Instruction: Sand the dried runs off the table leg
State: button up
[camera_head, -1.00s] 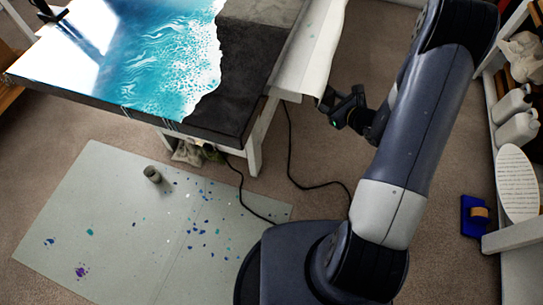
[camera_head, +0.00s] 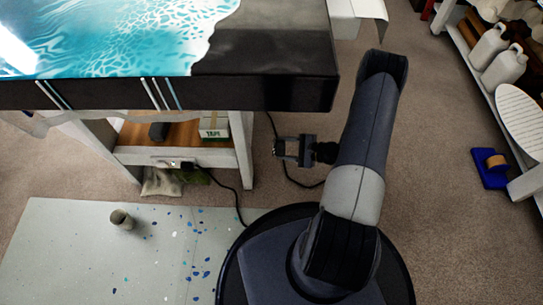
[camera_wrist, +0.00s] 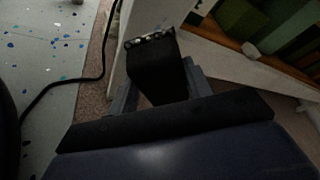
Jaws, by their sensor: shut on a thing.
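The pale table leg (camera_head: 243,150) stands under the front right corner of the resin table (camera_head: 290,95). It also shows behind the block in the wrist view (camera_wrist: 136,22). White and blue dried runs (camera_head: 160,93) mark the dark table edge; I cannot make out runs on the leg. My gripper (camera_head: 279,150) is low, right of the leg, pointing left at it. It is shut on a dark block (camera_wrist: 155,68), which has a speckled pale far edge. In the head view a gap shows between block and leg.
A shelf under the table holds a tape box (camera_head: 214,127). A black cable (camera_head: 238,195) runs along the floor near the leg. A small cup (camera_head: 122,220) stands on the paint-spotted sheet (camera_head: 60,245). A blue tool (camera_head: 490,168) lies at right by the shelving.

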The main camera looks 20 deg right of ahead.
jog(key=shift+s+a+f, duration=0.1)
jog(key=shift+a+f, duration=0.1)
jog(key=shift+f, duration=0.25)
jog(key=shift+a+f, duration=0.15)
jog(key=shift+f, duration=0.3)
jog(key=shift+w+a+r+p, duration=0.1)
jog(key=shift+w+a+p, duration=0.2)
jog(key=shift+a, duration=0.6)
jog(key=shift+w+a+p, duration=0.2)
jog(key=shift+w+a, duration=0.05)
jog(key=shift+a, duration=0.65)
jog(key=shift+w+a, duration=0.2)
jog(key=shift+a, duration=0.3)
jog(key=shift+w+a, duration=0.15)
jog(key=shift+a, duration=0.35)
jog(key=shift+w+a, duration=0.2)
jog(key=shift+a, duration=0.3)
jog(key=shift+w+a, duration=0.15)
jog(key=shift+a, duration=0.35)
jog(key=w+b, duration=0.1)
jog(key=w, duration=0.1)
jog(key=w+d+b, duration=0.1)
jog(key=shift+w+d+b, duration=0.15)
jog(key=shift+w+b, duration=0.2)
jog(key=shift+w, duration=0.05)
